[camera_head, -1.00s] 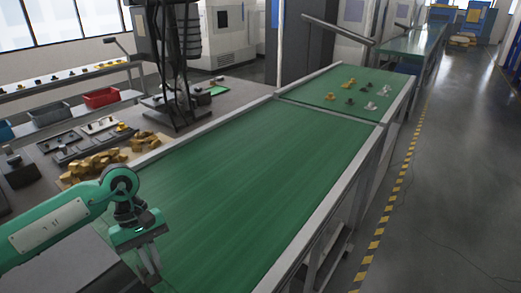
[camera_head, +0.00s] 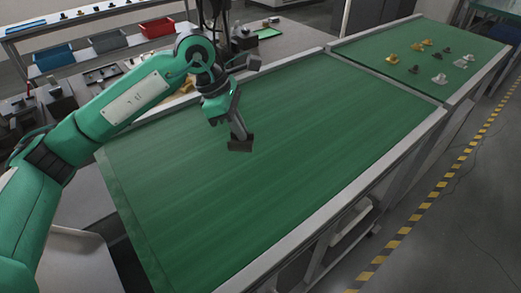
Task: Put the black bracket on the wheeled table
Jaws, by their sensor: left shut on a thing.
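My left gripper (camera_head: 238,129) reaches in from the left and points down over the near green-topped table (camera_head: 260,190). It is shut on a small dark piece, which looks like the black bracket (camera_head: 240,145). The piece seems to hang above the green surface; the gap is hard to judge. The near table's top is otherwise bare, with a pale metal rim. I cannot tell from this view whether it has wheels. My right gripper is not in view.
A further green top (camera_head: 455,55) adjoins at the back right and holds several small yellow, black and silver parts. A red bin (camera_head: 157,27) and a blue bin (camera_head: 53,58) stand at the back left. The floor right of the tables is clear.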

